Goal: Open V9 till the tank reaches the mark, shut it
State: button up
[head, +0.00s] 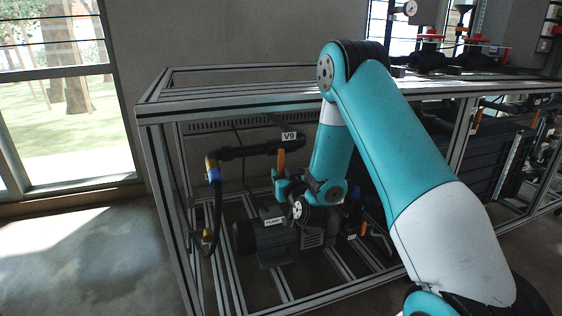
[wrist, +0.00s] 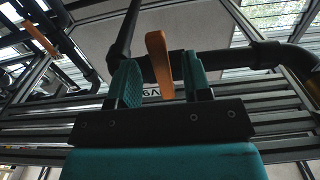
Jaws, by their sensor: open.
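The V9 label (head: 289,135) sits on a dark horizontal pipe inside the frame. Its orange valve handle (head: 281,160) hangs down below the pipe. My gripper (head: 280,180) is at the lower end of the handle. In the wrist view the orange handle (wrist: 158,48) stands between the two teal jaws of my gripper (wrist: 160,72), with a gap on each side. The jaws are open and not closed on it. A dark tank-like body with a pale vertical strip (head: 511,165) is at the right, partly behind my arm. I cannot make out a level or mark.
A metal profile frame (head: 152,112) surrounds the pipework. A pump (head: 268,240) lies low under the valve. Another orange handle (wrist: 40,38) shows in the wrist view. Open floor (head: 80,260) lies left of the frame.

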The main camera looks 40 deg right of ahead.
jog(key=shift+w, duration=0.3)
jog(key=shift+w+d+r+p, duration=0.15)
jog(key=shift+w+d+p, duration=0.1)
jog(key=shift+w+p, duration=0.45)
jog(key=shift+w+f+p, duration=0.15)
jog(key=shift+f+p, duration=0.05)
jog(key=shift+p, duration=0.25)
jog(key=shift+c, duration=0.3)
grip_shut()
jog(key=shift+r, duration=0.1)
dwell(0.3)
